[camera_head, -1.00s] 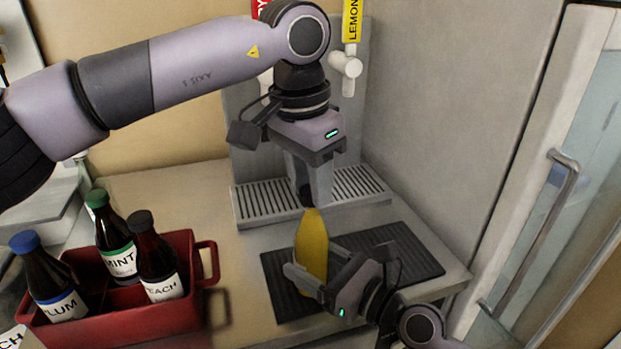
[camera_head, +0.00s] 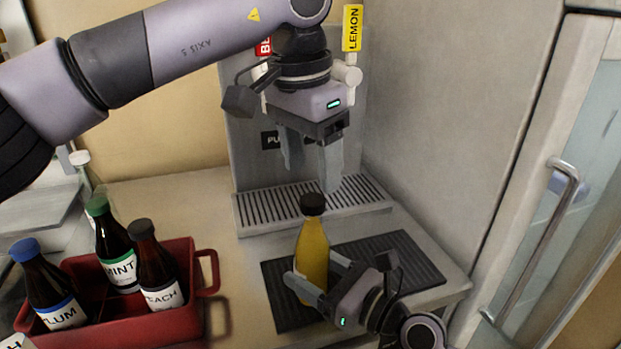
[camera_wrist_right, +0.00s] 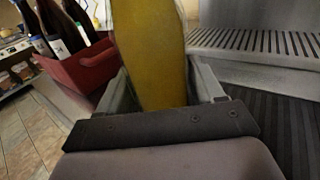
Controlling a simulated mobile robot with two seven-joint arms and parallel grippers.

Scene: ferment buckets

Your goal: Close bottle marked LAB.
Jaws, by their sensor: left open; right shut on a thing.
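A bottle of yellow liquid (camera_head: 313,252) stands upright on the dark ribbed mat, with a black cap (camera_head: 313,204) on its mouth. No LAB marking shows on the side facing me. My right gripper (camera_head: 308,287) is shut on the lower part of the bottle. In the right wrist view the bottle (camera_wrist_right: 152,50) fills the space between the fingers. My left gripper (camera_head: 312,180) is open and empty, just above and behind the cap, pointing down. Whether the cap is screwed tight I cannot tell.
A red crate (camera_head: 205,268) at left holds dark bottles, among them PLUM (camera_head: 45,290) and MINT (camera_head: 117,250). A dispenser with a slatted drip tray (camera_head: 262,212) and a LEMON tap (camera_head: 352,28) stands behind. The dark mat (camera_head: 400,255) is clear at right.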

